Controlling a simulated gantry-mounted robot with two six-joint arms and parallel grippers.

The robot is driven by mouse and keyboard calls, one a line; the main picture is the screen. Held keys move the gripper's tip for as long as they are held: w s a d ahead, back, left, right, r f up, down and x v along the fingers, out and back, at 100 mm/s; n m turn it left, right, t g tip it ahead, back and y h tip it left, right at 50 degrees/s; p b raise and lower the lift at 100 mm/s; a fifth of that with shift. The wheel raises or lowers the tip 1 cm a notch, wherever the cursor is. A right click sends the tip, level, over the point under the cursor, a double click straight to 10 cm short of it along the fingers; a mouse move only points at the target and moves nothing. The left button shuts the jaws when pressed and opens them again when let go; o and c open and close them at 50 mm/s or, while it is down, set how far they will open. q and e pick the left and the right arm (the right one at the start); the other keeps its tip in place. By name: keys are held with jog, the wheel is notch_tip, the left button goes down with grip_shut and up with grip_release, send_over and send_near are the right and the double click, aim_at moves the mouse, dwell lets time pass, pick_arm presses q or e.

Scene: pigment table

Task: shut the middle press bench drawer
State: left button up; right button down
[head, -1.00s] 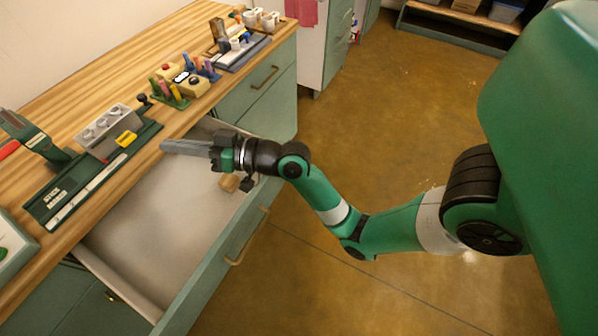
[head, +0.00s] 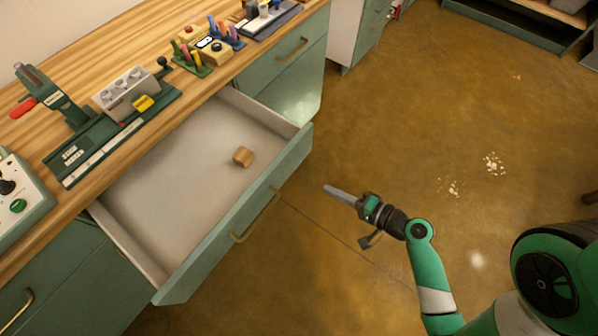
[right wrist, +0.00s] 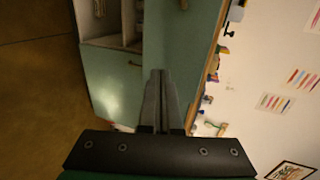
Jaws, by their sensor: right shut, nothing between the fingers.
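The middle press bench drawer (head: 222,218) is pulled well out from under the wooden worktop. Its green front has a brass handle (head: 256,215). My right gripper (head: 328,189) is shut and empty. It is in front of the drawer, to the right of its front face and apart from it, over the open floor. In the right wrist view the shut fingers (right wrist: 160,75) point toward green cabinet fronts. My left gripper is not in view.
The worktop (head: 118,50) carries a green press with a grey block (head: 125,92), a control box (head: 20,200) and several coloured tools. Other closed cabinet fronts (head: 285,75) flank the drawer. The brown floor (head: 420,110) in front is clear apart from pale crumbs.

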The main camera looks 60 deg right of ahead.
jog(key=f+b, duration=0.1)
jog(key=b, duration=0.1)
send_near(289, 168)
jog(key=x, duration=0.6)
jog(key=shift+s+f, duration=0.1)
jog(key=shift+f, duration=0.2)
jog(key=shift+w, duration=0.35)
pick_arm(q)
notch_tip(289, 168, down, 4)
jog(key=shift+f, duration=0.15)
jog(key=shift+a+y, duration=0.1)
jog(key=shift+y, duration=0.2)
pick_arm(e)
jog(key=shift+w, duration=0.1)
